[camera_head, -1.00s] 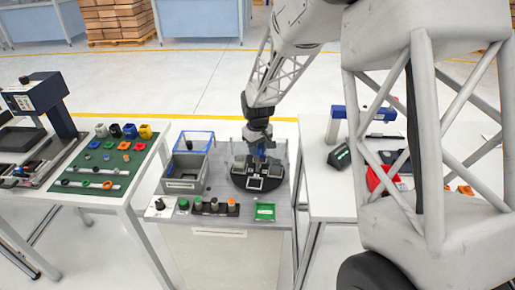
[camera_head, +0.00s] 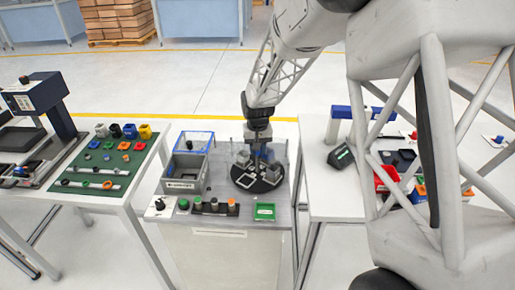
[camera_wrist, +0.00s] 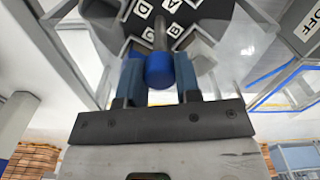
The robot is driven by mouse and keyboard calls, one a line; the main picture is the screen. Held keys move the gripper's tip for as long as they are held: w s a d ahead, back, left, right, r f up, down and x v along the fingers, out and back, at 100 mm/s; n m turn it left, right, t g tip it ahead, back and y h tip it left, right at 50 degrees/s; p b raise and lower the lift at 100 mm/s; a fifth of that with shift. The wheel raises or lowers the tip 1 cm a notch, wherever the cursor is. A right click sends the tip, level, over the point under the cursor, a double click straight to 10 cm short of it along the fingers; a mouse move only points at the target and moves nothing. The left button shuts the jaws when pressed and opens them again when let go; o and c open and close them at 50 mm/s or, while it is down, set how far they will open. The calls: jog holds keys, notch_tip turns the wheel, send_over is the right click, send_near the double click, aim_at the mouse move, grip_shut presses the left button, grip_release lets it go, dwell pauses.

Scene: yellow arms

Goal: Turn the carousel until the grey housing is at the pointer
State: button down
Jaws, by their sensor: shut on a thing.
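The carousel is a black disc (camera_head: 262,186) on the middle table, with white square letter labels that also show in the wrist view. Grey blocks (camera_head: 242,158) stand at its left rear; I cannot tell which is the grey housing. My gripper (camera_head: 259,152) is over the disc. In the wrist view its two blue fingers (camera_wrist: 158,84) are around a round blue knob (camera_wrist: 159,69) on a metal post, and it is shut on this knob. I cannot make out the pointer, and my arm hides part of the disc's far side.
A grey bin (camera_head: 187,173) and a blue-edged clear box (camera_head: 196,140) stand left of the carousel. Side tables with parts flank the middle table.

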jog(key=shift+m, duration=5.7)
jog(key=c, duration=0.8)
grip_release()
jog(key=shift+r, duration=0.1)
jog(key=shift+r, duration=3.85)
